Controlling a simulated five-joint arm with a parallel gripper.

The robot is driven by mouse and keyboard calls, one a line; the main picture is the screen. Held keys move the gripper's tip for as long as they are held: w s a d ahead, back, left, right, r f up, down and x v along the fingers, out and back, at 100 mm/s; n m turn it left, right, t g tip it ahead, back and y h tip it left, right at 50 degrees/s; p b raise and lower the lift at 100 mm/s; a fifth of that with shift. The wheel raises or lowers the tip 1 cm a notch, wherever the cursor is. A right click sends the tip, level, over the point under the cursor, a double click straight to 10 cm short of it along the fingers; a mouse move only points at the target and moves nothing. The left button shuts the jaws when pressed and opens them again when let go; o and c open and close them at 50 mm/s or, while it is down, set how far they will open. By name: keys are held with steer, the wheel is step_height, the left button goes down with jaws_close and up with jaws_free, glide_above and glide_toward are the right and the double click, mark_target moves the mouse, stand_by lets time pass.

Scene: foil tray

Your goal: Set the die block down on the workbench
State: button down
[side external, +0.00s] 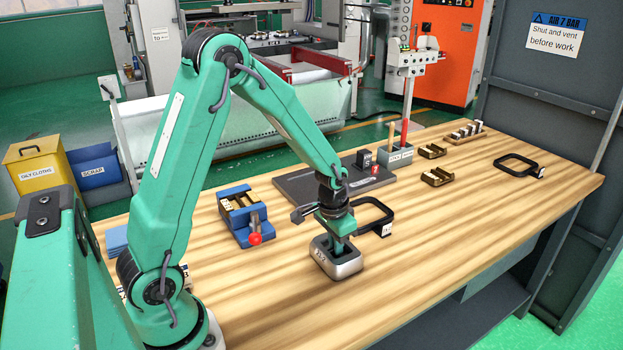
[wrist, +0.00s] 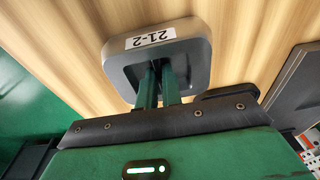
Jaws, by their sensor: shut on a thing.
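The die block (side external: 337,262) is a grey metal block with rounded corners and a recess in its top. In the wrist view the die block (wrist: 190,35) carries a white label that reads 21-2, upside down. My gripper (side external: 340,243) points down into the recess, shut on the block. In the wrist view its two green fingers (wrist: 158,85) reach into the recess, and what they pinch there is hidden. The block looks level over the front middle of the wooden workbench (side external: 440,270). I cannot tell whether its underside touches the wood.
A black ring frame (side external: 388,211) lies just behind the block. A dark plate (side external: 300,187) lies farther back. A blue fixture (side external: 247,217) with a red knob stands to the left. Another black frame (side external: 516,174) lies at the right. The bench to the block's right is clear.

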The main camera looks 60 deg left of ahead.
steer(key=shift+w, duration=0.1)
steer(key=c, duration=1.8)
jaws_free()
steer(key=shift+r, duration=0.45)
steer(key=shift+r, duration=1.8)
steer(key=shift+o, duration=0.4)
steer(key=o, duration=0.5)
steer(key=shift+c, duration=0.2)
